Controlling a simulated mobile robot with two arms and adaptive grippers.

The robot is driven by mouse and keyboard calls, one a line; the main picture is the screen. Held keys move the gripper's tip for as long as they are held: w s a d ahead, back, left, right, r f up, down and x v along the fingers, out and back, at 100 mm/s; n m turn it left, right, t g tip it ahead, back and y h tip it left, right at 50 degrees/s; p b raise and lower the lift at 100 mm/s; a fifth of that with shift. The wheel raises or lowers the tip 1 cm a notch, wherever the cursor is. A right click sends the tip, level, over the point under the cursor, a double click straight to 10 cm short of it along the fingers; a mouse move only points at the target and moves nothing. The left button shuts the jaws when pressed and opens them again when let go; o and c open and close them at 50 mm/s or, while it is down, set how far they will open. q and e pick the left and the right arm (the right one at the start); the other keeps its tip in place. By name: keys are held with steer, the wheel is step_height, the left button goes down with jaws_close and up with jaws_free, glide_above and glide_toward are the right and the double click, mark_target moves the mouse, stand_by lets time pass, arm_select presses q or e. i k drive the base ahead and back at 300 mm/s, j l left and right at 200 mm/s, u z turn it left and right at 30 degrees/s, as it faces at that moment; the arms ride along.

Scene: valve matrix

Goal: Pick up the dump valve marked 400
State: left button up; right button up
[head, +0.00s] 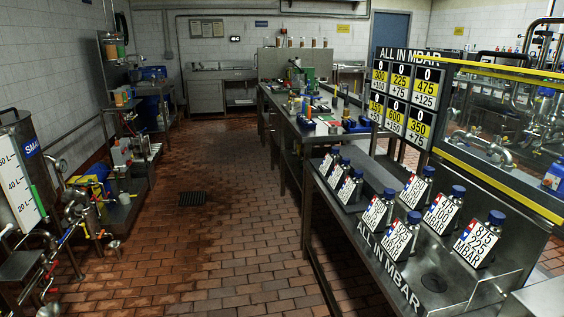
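Several dump valves stand upright in two rows on the steel bench (325,240) at the right. Each has a dark blue cap and a white label plate. The nearest valve (479,243) has a label that seems to read 875, 225 MBAR. Another valve (441,214) stands behind it, and a third (415,190) farther back. The other row, nearer the aisle, holds a front valve (397,238), one behind it (377,213), and smaller ones beyond (350,189). Most labels are too small to read surely, so I cannot tell which is marked 400. Neither gripper is in view.
A number board (405,90) headed ALL IN MBAR stands behind the valves. A cluttered workbench (290,125) continues beyond. A tank (25,180) with pipes and taps stands at the left. The brick-tiled aisle (225,255) is clear, with a floor drain (192,199).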

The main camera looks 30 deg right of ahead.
mark_target(338, 175)
steer(key=i+z, duration=0.4)
steer(key=i+j+z, duration=0.15)
steer(key=z, duration=0.25)
steer(key=i+j+z, duration=0.25)
steer(key=z, duration=0.15)
steer(key=i+j+z, duration=0.55)
steer(key=j+z, duration=0.25)
steer(key=i+j+z, duration=0.2)
steer(key=j, duration=0.25)
